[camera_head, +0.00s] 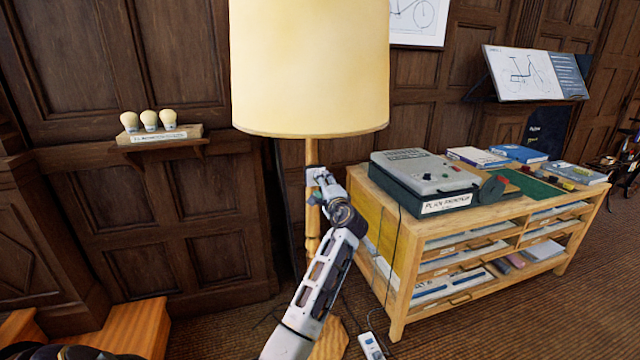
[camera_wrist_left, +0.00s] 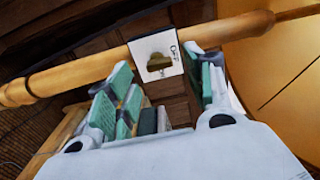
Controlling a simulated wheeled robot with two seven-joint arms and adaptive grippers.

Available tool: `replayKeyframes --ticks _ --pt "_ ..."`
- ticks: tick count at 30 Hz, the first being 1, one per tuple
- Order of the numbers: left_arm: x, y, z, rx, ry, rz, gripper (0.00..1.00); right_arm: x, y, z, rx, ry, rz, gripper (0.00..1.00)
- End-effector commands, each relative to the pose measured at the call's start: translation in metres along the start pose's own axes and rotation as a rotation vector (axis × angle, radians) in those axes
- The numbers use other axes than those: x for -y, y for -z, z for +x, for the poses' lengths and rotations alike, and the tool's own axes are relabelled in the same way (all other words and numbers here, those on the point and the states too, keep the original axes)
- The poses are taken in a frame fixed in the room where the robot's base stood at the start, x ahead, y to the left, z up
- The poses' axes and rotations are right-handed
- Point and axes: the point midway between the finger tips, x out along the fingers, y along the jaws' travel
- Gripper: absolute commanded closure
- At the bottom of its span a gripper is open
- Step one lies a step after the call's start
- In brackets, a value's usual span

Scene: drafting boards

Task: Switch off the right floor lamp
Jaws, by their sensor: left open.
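The floor lamp has a wide, warm cream shade (camera_head: 310,70) that looks lit, above a wooden pole (camera_head: 312,153). My left gripper (camera_head: 318,180) is at the pole just below the shade. In the left wrist view the pole (camera_wrist_left: 90,72) crosses diagonally in front of the open left gripper (camera_wrist_left: 168,68), with green-padded fingers either side. A white plate (camera_wrist_left: 146,45) on the pole carries a brass-coloured switch piece (camera_wrist_left: 158,62). It shows between the fingers; I cannot tell whether they touch it. Its dark lettering is too small to read surely. My right gripper is out of view.
A wooden drawer cabinet (camera_head: 398,312) stands close right of the lamp, bearing a dark machine (camera_head: 425,172). A power strip (camera_head: 371,346) and cables lie on the floor. A wall shelf (camera_head: 160,143) holds three bulbs at left. Panelled wall stands behind.

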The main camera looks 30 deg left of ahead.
Motion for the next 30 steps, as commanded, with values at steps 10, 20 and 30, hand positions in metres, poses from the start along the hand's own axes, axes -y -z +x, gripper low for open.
replayKeyframes --ticks 10,20,30 --pt "0.0 0.0 -0.048 0.0 0.0 0.0 0.47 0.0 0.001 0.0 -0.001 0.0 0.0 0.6" --pt "0.001 0.0 -0.077 0.001 0.002 0.0 0.47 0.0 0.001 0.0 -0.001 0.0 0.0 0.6" --pt "0.001 0.0 -0.08 0.0 0.002 0.0 0.47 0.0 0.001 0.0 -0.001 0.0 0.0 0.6"
